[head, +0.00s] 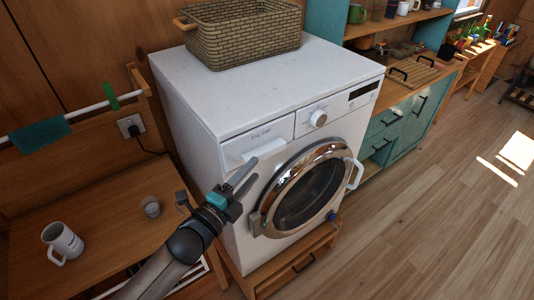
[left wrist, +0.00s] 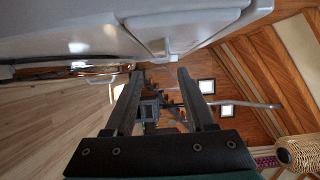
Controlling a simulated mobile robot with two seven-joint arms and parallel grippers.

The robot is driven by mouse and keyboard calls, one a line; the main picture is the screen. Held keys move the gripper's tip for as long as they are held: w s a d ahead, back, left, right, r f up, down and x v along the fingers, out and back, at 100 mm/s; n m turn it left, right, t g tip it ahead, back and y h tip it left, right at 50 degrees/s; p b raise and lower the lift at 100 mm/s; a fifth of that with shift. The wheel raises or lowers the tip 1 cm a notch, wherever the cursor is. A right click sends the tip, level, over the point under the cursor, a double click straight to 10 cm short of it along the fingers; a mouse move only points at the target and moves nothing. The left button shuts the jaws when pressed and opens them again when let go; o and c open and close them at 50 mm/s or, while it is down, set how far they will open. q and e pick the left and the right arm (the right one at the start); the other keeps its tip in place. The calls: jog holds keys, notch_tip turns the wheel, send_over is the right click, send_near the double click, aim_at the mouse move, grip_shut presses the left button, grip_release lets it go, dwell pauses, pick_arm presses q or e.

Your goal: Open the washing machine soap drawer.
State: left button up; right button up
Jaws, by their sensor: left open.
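The white washing machine (head: 225,95) stands against the timber wall. Its soap drawer (head: 262,138) is at the upper left of the front, with a pale handle jutting out at its lower edge; it looks shut. The drawer front (left wrist: 190,20) also shows at the top of the left wrist view, its handle (left wrist: 178,48) just beyond the fingertips. My left gripper (head: 256,168) is open and empty, just below and in front of the drawer handle. Whether a finger touches the handle cannot be told. My right gripper is not in view.
The round chrome door (head: 305,190) is below the drawer, near my left gripper. A wicker basket (head: 245,38) sits on the machine. The floor at right is clear.

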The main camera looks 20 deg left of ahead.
aim_at(267, 158)
pick_arm(q)
jog(key=x, duration=0.7)
jog(key=shift+w+d, duration=0.15)
jog(key=shift+w, duration=0.1)
jog(key=shift+c, duration=0.2)
grip_shut()
jog(key=shift+f, duration=0.1)
jog(key=shift+s+f, duration=0.15)
jog(key=shift+f, duration=0.05)
dwell(0.7)
